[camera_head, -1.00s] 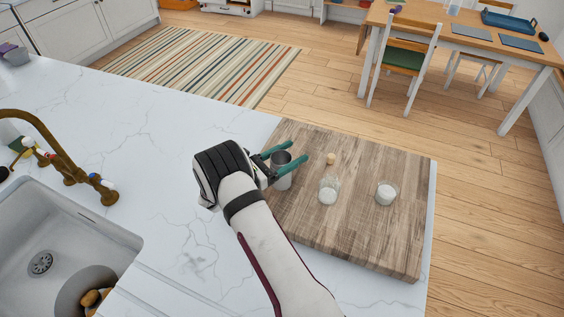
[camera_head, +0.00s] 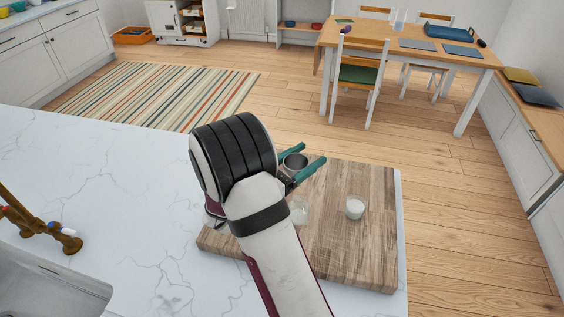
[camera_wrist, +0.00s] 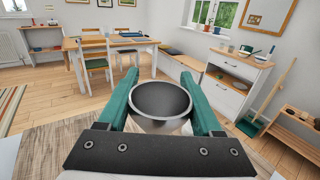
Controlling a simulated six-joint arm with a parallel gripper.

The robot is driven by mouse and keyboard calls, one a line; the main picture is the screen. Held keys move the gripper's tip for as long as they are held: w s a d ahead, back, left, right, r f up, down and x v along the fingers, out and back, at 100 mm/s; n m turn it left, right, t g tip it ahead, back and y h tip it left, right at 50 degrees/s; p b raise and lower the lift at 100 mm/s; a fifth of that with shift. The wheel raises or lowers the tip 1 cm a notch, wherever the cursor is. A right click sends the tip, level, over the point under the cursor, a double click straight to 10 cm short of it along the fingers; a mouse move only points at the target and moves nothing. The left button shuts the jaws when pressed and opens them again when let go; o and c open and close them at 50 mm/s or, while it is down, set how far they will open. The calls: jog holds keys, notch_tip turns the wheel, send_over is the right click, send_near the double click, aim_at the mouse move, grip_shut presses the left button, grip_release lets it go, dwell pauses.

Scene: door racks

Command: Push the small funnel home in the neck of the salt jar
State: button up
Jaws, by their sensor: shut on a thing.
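The small funnel (camera_head: 294,161) is a grey metal piece with a wide round mouth. My gripper (camera_head: 314,153) has its green fingers shut on the funnel's sides. In the wrist view the funnel (camera_wrist: 160,101) sits between the fingers with its mouth open towards the camera; its lower end is hidden. A clear glass jar (camera_head: 300,213) with white salt at the bottom, seemingly the salt jar, stands on the wooden board below the funnel in the picture. My arm partly covers it and its neck is hard to make out. The funnel appears apart from it.
A small glass (camera_head: 355,208) of white contents stands to the right on the wooden board (camera_head: 365,255). A brass tap (camera_head: 40,228) and sink (camera_head: 50,290) are at the left. The dining table (camera_head: 410,45) is far behind.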

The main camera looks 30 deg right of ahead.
jog(key=shift+s+d+r+m+g, duration=0.35)
jog(key=shift+s+d+m+g, duration=0.2)
jog(key=shift+g, duration=0.25)
jog(key=shift+f, duration=2.95)
jog(key=shift+f, duration=1.1)
jog(key=o, duration=1.4)
